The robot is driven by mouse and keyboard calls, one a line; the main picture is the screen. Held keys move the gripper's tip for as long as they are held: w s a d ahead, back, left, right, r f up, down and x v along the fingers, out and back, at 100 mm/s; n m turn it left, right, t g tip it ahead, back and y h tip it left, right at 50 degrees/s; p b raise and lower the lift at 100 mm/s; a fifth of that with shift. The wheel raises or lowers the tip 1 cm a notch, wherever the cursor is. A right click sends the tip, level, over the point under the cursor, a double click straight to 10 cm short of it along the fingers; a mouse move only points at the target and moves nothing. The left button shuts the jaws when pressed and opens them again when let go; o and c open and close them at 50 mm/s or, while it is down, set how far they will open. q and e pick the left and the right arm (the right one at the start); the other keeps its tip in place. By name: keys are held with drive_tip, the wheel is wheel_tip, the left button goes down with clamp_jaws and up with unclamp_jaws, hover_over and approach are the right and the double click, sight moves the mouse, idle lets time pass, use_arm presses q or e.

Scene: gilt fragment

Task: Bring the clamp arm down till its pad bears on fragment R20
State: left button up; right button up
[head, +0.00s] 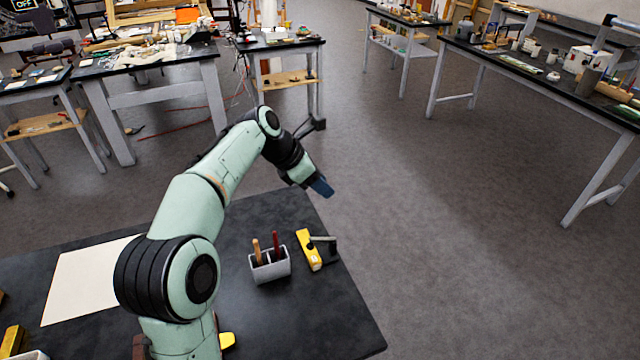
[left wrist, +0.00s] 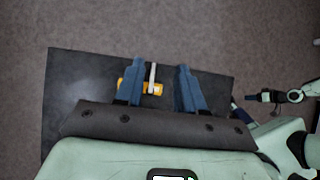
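A small clamp with a yellow body (head: 308,250) and a grey arm (head: 323,239) stands near the right edge of the dark table. In the left wrist view its yellow body (left wrist: 126,87) shows with the pale arm (left wrist: 152,77) across it. My left gripper (head: 321,187) has blue fingers and is in the air beyond the clamp in the head view. In the left wrist view its fingers (left wrist: 160,85) are spread, with the clamp arm between them in the picture and nothing held. I cannot make out fragment R20, the pad or any contact. A dark arm end (left wrist: 257,97), probably my right gripper, shows small.
A grey holder (head: 270,267) with two upright handles stands left of the clamp. A pale sheet (head: 85,283) lies at the table's left. Yellow pieces (head: 12,340) show at lower left. Cluttered benches (head: 150,57) stand behind; the floor to the right is clear.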

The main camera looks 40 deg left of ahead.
use_arm(q)
drive_tip(key=c, duration=0.4)
drive_tip(key=shift+d+f+m+g, duration=0.25)
drive_tip(key=shift+d+m+g, duration=0.05)
drive_tip(key=shift+m, duration=0.2)
clamp_jaws()
drive_tip(key=w+d+f+m+g+y+p, duration=0.1)
drive_tip(key=d+m+g+y, duration=0.2)
drive_tip(key=m, duration=0.5)
drive_tip(key=w+d+f+m+g+y, duration=0.1)
drive_tip(key=d+f+m+g+y, duration=0.2)
drive_tip(key=m, duration=0.6)
drive_tip(key=s+a+f+y+b, duration=0.1)
drive_tip(key=a+f, duration=0.4)
drive_tip(key=f, duration=0.6)
drive_tip(key=shift+s+a+f+b, duration=0.25)
drive_tip(key=shift+s+f+b, duration=0.1)
drive_tip(key=shift+b, duration=0.1)
use_arm(e)
drive_tip(key=shift+s+f, duration=0.35)
drive_tip(key=shift+f, duration=0.15)
